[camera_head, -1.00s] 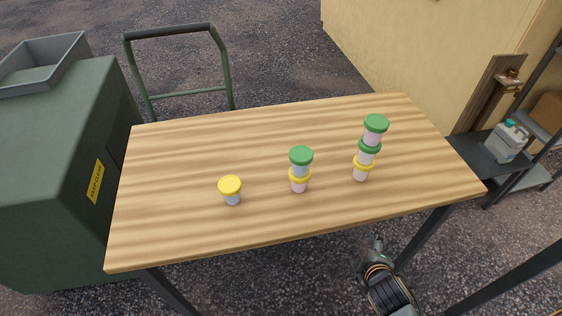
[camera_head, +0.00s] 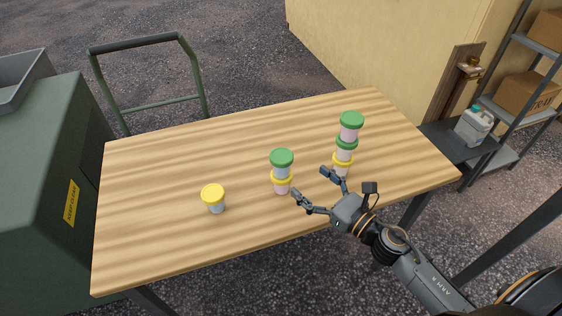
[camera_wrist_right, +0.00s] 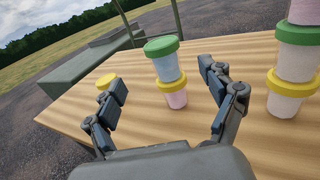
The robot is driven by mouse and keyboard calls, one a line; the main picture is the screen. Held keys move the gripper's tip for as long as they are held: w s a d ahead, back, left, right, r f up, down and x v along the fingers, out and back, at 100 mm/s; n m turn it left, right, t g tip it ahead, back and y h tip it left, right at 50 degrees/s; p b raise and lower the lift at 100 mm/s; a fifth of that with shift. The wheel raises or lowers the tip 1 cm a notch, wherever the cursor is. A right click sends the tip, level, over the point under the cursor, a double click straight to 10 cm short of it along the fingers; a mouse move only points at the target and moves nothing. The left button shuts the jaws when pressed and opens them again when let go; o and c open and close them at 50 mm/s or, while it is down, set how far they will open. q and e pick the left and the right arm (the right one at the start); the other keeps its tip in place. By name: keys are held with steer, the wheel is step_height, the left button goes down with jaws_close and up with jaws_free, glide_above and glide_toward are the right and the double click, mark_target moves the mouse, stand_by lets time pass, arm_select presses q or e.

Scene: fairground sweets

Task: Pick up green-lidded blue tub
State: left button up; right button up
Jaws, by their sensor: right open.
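The green-lidded blue tub (camera_head: 282,164) is on top of the middle stack, resting on a yellow-lidded pink tub (camera_head: 281,187). In the right wrist view the blue tub (camera_wrist_right: 167,66) is upright ahead, appearing between my open fingers. My right gripper (camera_head: 309,182) is open and empty, just right of and nearer than the middle stack. It is apart from the blue tub. My left gripper is out of view.
A taller stack of several tubs, topped by a green-lidded pink one (camera_head: 350,128), stands close on the right, just beyond my right gripper. A yellow-lidded tub (camera_head: 214,198) stands alone at left. The back of the wooden table (camera_head: 220,137) is clear.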

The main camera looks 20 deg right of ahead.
steer(key=p, duration=0.2)
glide_toward(274, 151)
steer(key=w, duration=0.2)
steer(key=w+a, duration=0.1)
steer(key=shift+f, duration=0.4)
steer(key=p+x, duration=0.2)
steer(key=x, duration=0.3)
steer(key=shift+d, duration=0.1)
steer(key=shift+w+f, duration=0.1)
steer(key=shift+w, duration=0.05)
steer(key=shift+c, duration=0.6)
steer(key=c, duration=1.2)
steer(key=shift+o, duration=0.2)
